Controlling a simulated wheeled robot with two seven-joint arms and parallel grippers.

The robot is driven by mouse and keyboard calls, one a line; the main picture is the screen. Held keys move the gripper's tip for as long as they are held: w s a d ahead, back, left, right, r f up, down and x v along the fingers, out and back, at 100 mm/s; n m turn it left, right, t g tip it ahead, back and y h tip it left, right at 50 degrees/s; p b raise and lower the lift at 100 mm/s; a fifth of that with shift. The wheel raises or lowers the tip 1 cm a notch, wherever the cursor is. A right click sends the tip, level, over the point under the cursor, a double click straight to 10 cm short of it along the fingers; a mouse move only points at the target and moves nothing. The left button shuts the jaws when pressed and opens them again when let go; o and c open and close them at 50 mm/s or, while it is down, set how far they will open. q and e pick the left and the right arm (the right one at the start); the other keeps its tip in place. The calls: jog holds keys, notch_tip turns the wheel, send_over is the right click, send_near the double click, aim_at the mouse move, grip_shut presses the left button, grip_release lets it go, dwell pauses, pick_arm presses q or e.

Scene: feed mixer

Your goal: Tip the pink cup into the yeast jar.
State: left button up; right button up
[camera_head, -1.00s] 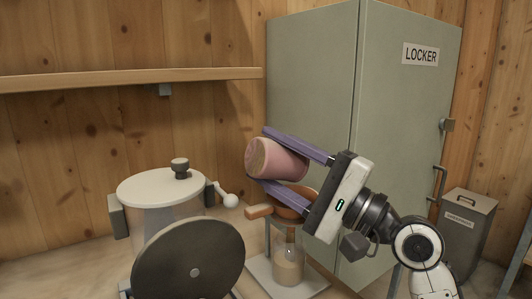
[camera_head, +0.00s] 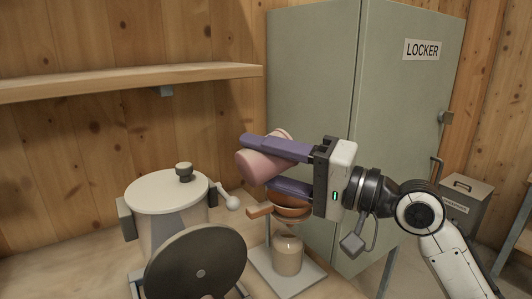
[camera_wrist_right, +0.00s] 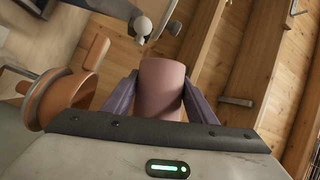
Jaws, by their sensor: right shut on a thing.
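The pink cup (camera_head: 258,167) is tilted well over between the purple fingers of my right gripper (camera_head: 262,164), which is shut on it. Its lower end points down and left. In the right wrist view the cup (camera_wrist_right: 160,88) sits between both fingers; its inside is not visible. Below it, an orange-brown bowl or funnel (camera_head: 290,209) with a side handle is partly hidden by my lower finger. It also shows in the right wrist view (camera_wrist_right: 62,98). A clear jar (camera_head: 288,256) with beige contents, likely the yeast jar, stands under it. My left gripper is not in view.
The jar stands on a pale base plate (camera_head: 262,262). To the left is a lidded white mixer pot (camera_head: 165,190) with a dark round disc (camera_head: 195,262) in front. A green locker (camera_head: 400,120) stands behind, and a wooden shelf (camera_head: 130,82) runs along the wall.

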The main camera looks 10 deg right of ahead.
jog(key=shift+r, duration=0.2)
jog(key=n+h+p, duration=0.1)
jog(key=p, duration=0.2)
jog(key=r+n+g+p, duration=0.1)
jog(key=n+p, duration=0.1)
jog(key=p, duration=0.1)
jog(key=r+n+h+p, duration=0.1)
jog(key=n+p, duration=0.1)
jog(key=p, duration=0.1)
jog(key=shift+g+h, duration=0.3)
jog(key=shift+n+h, duration=0.3)
jog(key=shift+n, duration=0.2)
jog(key=shift+f, duration=0.2)
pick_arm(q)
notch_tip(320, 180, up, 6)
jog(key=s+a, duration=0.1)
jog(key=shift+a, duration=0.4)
pick_arm(e)
jog(key=shift+f, duration=0.1)
jog(key=shift+d, duration=0.1)
